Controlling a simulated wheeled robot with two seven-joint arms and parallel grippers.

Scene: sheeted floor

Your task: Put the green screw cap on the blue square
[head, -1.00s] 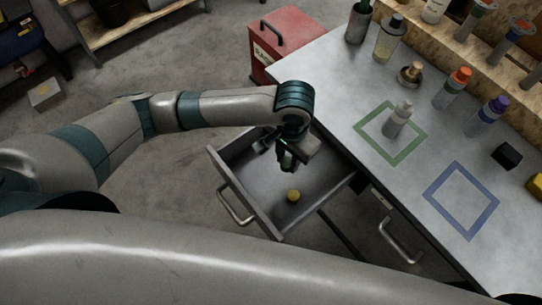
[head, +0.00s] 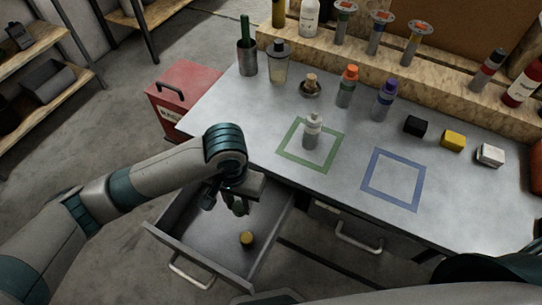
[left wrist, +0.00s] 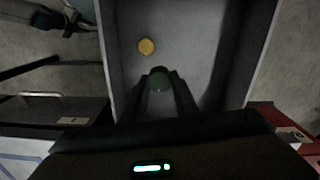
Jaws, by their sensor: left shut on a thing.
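My left gripper (head: 233,204) is over the open drawer (head: 178,239), with its fingers pointing down. In the left wrist view its fingers are shut on the green screw cap (left wrist: 159,78), which sits between the fingertips above the drawer floor. The cap is small and dark in the head view. A yellow cap (head: 246,238) lies in the drawer near the gripper, and it also shows in the left wrist view (left wrist: 147,46). The blue square (head: 366,179) is an empty outline on the bench top, to the right of the drawer. My right gripper is not in view.
Bottles with orange (head: 347,87) and purple (head: 385,99) caps stand behind. Black (head: 415,125), yellow (head: 453,141) and white (head: 490,155) blocks lie at the right.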

